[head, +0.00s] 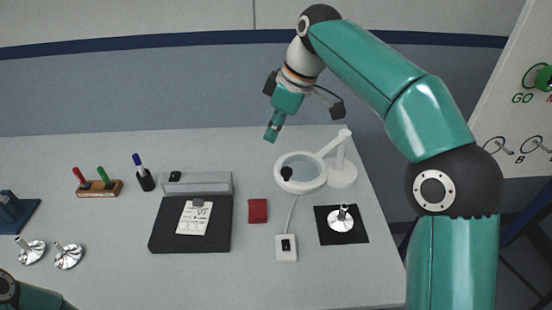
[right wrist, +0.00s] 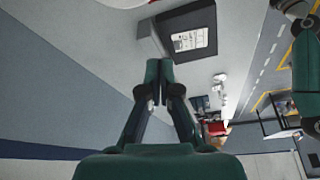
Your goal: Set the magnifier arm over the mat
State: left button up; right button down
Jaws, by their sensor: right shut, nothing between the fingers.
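The white magnifier (head: 327,171) stands at the back right of the table, on a round base, with its ring lens swung out to the left. A dark knob shows on the ring's left part. The small black mat (head: 359,238) lies in front of the base, with a shiny metal housing (head: 340,224) on it. The ring is behind and left of the mat, not above it. My right gripper (head: 271,135) is shut and empty, pointing down behind the ring, apart from it. Its closed fingers also show in the right wrist view (right wrist: 155,78). My left gripper is out of view.
A dark tray (head: 220,236) with a grey box and a paper note lies left of centre. A red pad (head: 258,211) and a white switch box (head: 286,248) with a cord lie between. Metal parts (head: 68,256), pens and a blue stand are further left.

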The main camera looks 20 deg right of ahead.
notch_tip(320, 180, down, 8)
jog(key=shift+s+d+f+b, duration=0.25)
jog(key=shift+s+d+b, duration=0.05)
jog(key=shift+d+b, duration=0.15)
dwell(0.3)
jog(key=shift+s, duration=0.15)
